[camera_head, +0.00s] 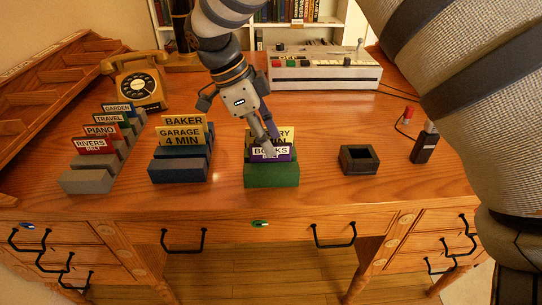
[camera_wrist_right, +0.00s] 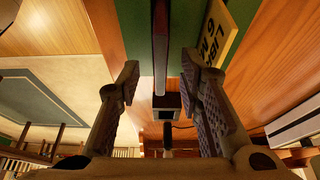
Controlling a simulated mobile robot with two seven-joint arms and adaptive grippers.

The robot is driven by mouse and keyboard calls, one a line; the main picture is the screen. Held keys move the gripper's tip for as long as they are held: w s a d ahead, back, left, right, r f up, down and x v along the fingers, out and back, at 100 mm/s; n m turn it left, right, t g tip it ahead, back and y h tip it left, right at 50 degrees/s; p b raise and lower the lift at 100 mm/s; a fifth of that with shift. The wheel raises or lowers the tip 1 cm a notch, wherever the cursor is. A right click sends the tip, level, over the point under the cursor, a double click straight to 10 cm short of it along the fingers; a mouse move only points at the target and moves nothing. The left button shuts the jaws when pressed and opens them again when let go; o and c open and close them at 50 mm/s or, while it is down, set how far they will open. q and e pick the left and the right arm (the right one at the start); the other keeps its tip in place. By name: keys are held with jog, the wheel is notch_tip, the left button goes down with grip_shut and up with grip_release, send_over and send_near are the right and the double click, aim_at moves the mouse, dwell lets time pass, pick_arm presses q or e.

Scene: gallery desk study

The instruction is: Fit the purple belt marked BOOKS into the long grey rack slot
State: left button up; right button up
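The purple belt marked BOOKS (camera_head: 293,153) stands upright at the front of the green block (camera_head: 271,176), before a yellow card partly hidden by my fingers. My right gripper (camera_head: 268,143) is down at this belt and covers part of its label. In the right wrist view my right gripper (camera_wrist_right: 160,78) is open. The belt (camera_wrist_right: 160,45) shows edge-on between its fingers, with a gap on both sides. The long grey rack (camera_head: 85,183) is at the left, holding the upright GARDEN, TRAVEL, PIANO and RIVERS belts. My left gripper is not in view.
A blue block (camera_head: 180,172) with yellow BAKER and GARAGE cards stands between rack and green block. A yellow telephone (camera_head: 138,82) is behind the rack. A dark open box (camera_head: 359,160) and black device (camera_head: 424,145) stand at right. A white console (camera_head: 325,72) is behind.

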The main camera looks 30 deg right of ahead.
jog(key=shift+x, duration=1.1)
jog(key=shift+f, duration=0.3)
grip_shut()
